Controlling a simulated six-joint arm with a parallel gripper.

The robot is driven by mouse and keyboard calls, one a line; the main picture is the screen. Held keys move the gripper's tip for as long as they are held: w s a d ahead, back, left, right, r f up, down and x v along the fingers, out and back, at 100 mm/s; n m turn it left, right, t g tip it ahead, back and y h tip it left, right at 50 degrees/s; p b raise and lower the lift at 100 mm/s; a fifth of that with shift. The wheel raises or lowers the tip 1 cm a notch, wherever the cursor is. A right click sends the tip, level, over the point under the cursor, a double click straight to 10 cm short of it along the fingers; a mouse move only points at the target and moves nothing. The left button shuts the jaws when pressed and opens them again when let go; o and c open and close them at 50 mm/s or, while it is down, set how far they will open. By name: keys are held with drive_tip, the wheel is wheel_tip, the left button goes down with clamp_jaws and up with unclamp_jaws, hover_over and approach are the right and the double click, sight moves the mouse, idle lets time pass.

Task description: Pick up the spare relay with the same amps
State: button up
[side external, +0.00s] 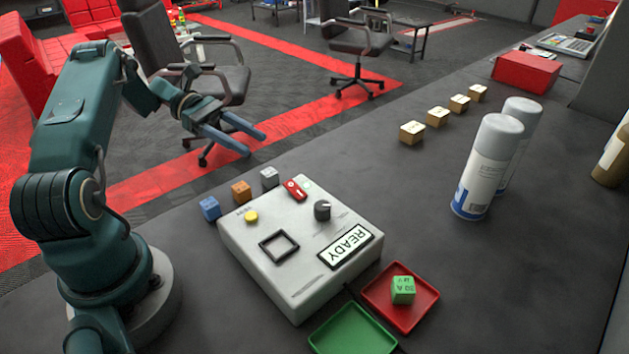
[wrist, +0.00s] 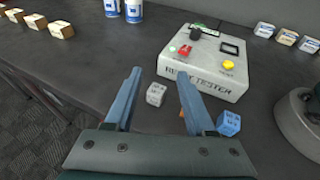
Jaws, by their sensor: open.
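A green relay (side external: 403,290) sits in the red tray (side external: 431,313); its top marking ends in "A", but I cannot tell the number surely. Three spare relays stand beside the tester: blue (side external: 210,208), orange (side external: 241,191) and grey (side external: 270,177). Their ratings are too small to read. My gripper (side external: 256,144) is open and empty, in the air behind them. In the wrist view, the grey relay (wrist: 156,94) shows between my fingers (wrist: 159,73), farther off. The blue relay (wrist: 229,123) is to the right. The orange relay is mostly hidden behind the right finger.
The tester (side external: 277,262) has a READY display. An empty green tray (side external: 352,330) is beside the red one. Two spray cans (side external: 486,167), several tan blocks (side external: 412,132) and a red box (side external: 526,71) stand farther right. More small blocks (wrist: 287,38) show in the wrist view.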

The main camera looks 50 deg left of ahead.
sight(263, 171)
wheel_tip(263, 171, down, 6)
drive_tip(key=shift+r, duration=0.15)
drive_tip(key=shift+x, duration=2.6)
drive_tip(key=shift+s, duration=0.1)
clamp_jaws()
